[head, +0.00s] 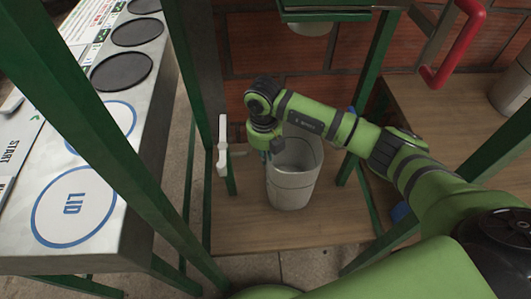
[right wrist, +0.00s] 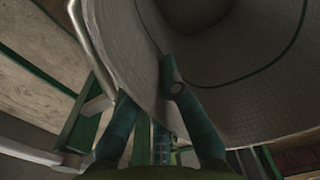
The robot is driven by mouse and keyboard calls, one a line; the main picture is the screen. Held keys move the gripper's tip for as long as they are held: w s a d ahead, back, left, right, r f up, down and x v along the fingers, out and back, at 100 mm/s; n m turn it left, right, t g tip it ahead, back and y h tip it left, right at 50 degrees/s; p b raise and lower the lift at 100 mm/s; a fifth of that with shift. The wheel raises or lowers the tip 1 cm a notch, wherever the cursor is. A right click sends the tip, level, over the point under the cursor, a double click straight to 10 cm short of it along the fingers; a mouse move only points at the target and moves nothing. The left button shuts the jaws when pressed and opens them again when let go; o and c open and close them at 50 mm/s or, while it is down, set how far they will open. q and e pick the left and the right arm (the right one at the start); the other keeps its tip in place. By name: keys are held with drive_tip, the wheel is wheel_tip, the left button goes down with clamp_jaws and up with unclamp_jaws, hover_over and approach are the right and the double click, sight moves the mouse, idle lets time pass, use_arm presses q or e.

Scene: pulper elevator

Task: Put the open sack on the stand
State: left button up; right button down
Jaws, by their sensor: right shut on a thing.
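The open sack (head: 293,188) is a pale grey, upright, round woven bag with a wide open mouth. It is over the wooden board of the green-framed stand (head: 243,233); whether its bottom touches the board I cannot tell. My right gripper (head: 266,155) points down at the sack's left rim and is shut on it. In the right wrist view, the teal fingers (right wrist: 149,88) pinch the sack wall (right wrist: 240,110), one finger inside the mouth and one outside. My left gripper is not in view.
Green posts (head: 205,120) frame the stand, with a white lever (head: 222,150) at the left post. A table with a LID circle (head: 73,206) and dark discs (head: 121,71) stands left. A red handle (head: 456,45) and another pale container (head: 513,90) are at right.

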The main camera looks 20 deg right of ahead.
drive_tip(key=shift+f, duration=0.25)
drive_tip(key=c, duration=1.4)
unclamp_jaws()
drive_tip(key=shift+r, duration=0.1)
drive_tip(key=shift+r, duration=0.1)
wheel_tip(320, 180, up, 12)
drive_tip(key=shift+a+r, duration=0.1)
drive_tip(key=shift+a, duration=0.05)
